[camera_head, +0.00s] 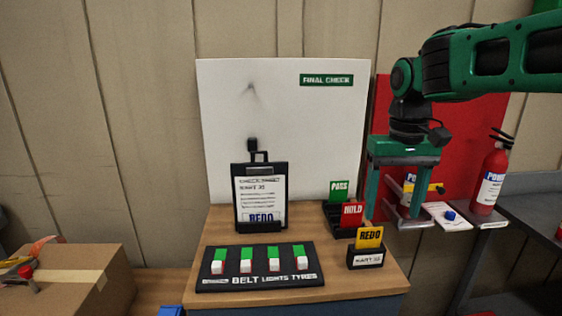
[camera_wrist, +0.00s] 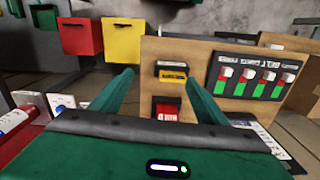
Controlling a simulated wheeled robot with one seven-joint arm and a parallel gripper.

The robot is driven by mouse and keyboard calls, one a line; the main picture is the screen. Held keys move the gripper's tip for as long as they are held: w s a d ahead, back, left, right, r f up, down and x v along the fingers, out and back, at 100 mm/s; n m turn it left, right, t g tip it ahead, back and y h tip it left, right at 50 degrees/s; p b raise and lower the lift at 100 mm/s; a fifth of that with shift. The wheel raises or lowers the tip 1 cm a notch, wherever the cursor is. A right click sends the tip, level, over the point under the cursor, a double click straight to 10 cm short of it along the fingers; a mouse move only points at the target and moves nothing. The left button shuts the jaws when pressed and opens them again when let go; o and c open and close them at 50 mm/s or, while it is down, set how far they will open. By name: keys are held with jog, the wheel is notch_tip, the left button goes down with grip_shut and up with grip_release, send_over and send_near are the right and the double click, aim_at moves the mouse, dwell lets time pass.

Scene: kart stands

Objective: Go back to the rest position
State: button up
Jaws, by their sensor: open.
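My gripper (camera_head: 396,210) hangs from my green arm at the right in the head view, pointing down with its two green fingers apart. It is open, with nothing seen between the fingers. In the head view it is right of the card rack (camera_head: 338,231) and in front of the red board (camera_head: 463,113). In the wrist view the open fingers (camera_wrist: 158,84) frame the yellow card (camera_wrist: 173,76) and red card (camera_wrist: 168,112) beyond them. Whether the gripper touches anything is not clear.
A wooden stand (camera_head: 222,228) carries a clipboard (camera_head: 259,192), a switch panel (camera_head: 262,281), and a yellow REDO card (camera_head: 369,237) in a black holder. A fire extinguisher (camera_head: 489,181) stands close right of my gripper. A cardboard box (camera_head: 75,280) is at lower left.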

jog(key=s+d+f+m, duration=0.2)
jog(key=s+d+f, duration=0.4)
jog(key=s, duration=0.4)
jog(key=s+d+f+m, duration=0.3)
jog(key=s+d+f, duration=0.4)
jog(key=s, duration=0.4)
jog(key=shift+d+m, duration=0.2)
jog(key=shift+m, duration=0.1)
jog(key=shift+s, duration=0.1)
jog(key=shift+w+f, duration=0.2)
jog(key=shift+w, duration=0.4)
